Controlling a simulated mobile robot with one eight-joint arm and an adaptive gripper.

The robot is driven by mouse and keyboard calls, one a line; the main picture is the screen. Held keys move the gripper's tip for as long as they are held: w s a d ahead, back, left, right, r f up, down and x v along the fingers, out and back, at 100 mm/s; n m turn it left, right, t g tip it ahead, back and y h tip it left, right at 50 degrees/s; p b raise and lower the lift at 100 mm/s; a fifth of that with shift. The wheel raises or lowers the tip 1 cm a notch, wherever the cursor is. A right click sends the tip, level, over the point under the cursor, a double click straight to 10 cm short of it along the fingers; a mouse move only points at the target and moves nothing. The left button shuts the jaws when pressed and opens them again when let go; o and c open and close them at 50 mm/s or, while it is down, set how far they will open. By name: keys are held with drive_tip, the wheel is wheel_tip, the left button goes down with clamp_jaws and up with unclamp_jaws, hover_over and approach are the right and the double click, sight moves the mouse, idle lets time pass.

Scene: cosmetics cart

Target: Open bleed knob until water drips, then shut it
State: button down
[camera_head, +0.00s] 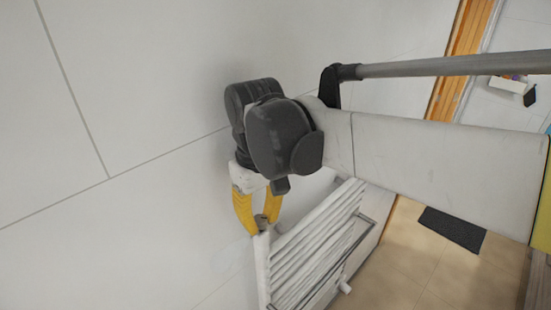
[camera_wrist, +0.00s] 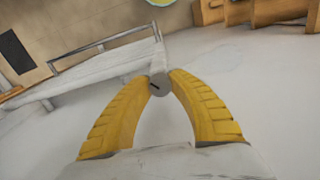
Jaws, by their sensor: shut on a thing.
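The bleed knob (camera_wrist: 160,85) is a small grey round piece with a dark slot, at the end of a white radiator (camera_wrist: 105,66). My yellow gripper (camera_wrist: 160,80) has its fingertips on both sides of the knob and is shut on it. In the head view my gripper (camera_head: 261,226) points down at the upper left end of the white barred radiator (camera_head: 318,232). The knob there is mostly hidden by the fingers. I see no water in either view.
A white tiled wall (camera_head: 90,200) is close beside my gripper. A metal rail (camera_head: 362,240) runs along the radiator. A dark mat (camera_head: 452,228) lies on the tiled floor, and a wooden door frame (camera_head: 462,55) stands at the back right.

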sight(260, 218)
drive_tip(key=shift+n+b, duration=0.5)
drive_tip(key=shift+n, duration=1.6)
drive_tip(key=c, duration=1.2)
unclamp_jaws()
drive_tip(key=shift+o, duration=0.2)
wheel_tip(260, 218, up, 12)
